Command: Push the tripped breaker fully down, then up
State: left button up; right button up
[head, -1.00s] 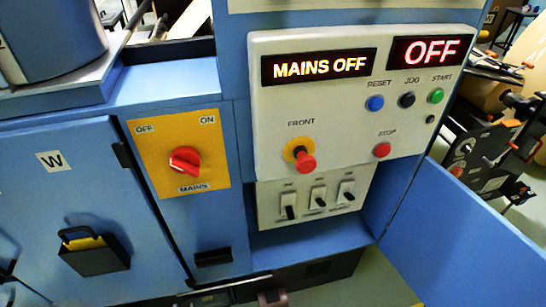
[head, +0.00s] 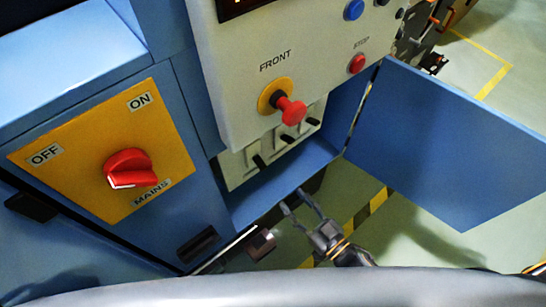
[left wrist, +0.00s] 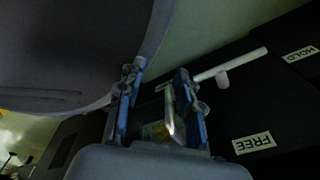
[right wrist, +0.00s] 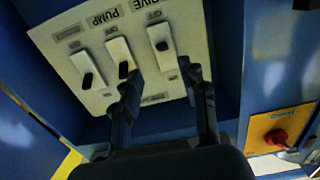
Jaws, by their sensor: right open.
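The breaker panel (right wrist: 140,55) holds three breakers with black levers and appears upside down in the right wrist view. The DRIVE breaker's lever (right wrist: 161,45) sits near mid-slot, unlike the PUMP lever (right wrist: 123,68) and the end lever (right wrist: 88,80), which sit near one end of their slots. In the head view the panel (head: 236,170) is partly hidden under the control box. My right gripper (head: 292,202) is open and empty, below and in front of the panel; its fingers (right wrist: 162,78) point toward the DRIVE breaker, apparently apart from it. My left gripper (left wrist: 155,88) looks open and empty.
The control box (head: 222,75) with a red FRONT knob (head: 292,110) overhangs the panel. A blue side panel (head: 450,150) stands to the right. The red MAINS switch (head: 130,168) is at the left. Dark FREE and HOLD labelled parts (left wrist: 280,100) are near my left gripper.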

send_near(264, 168)
jog(key=x, duration=1)
pick_arm(q)
jog(key=shift+s+d, duration=0.45)
jog(key=shift+s, duration=0.15)
jog(key=shift+s, duration=0.1)
jog(key=shift+s+r, duration=0.1)
jog(key=shift+s, duration=0.05)
pick_arm(e)
grip_shut()
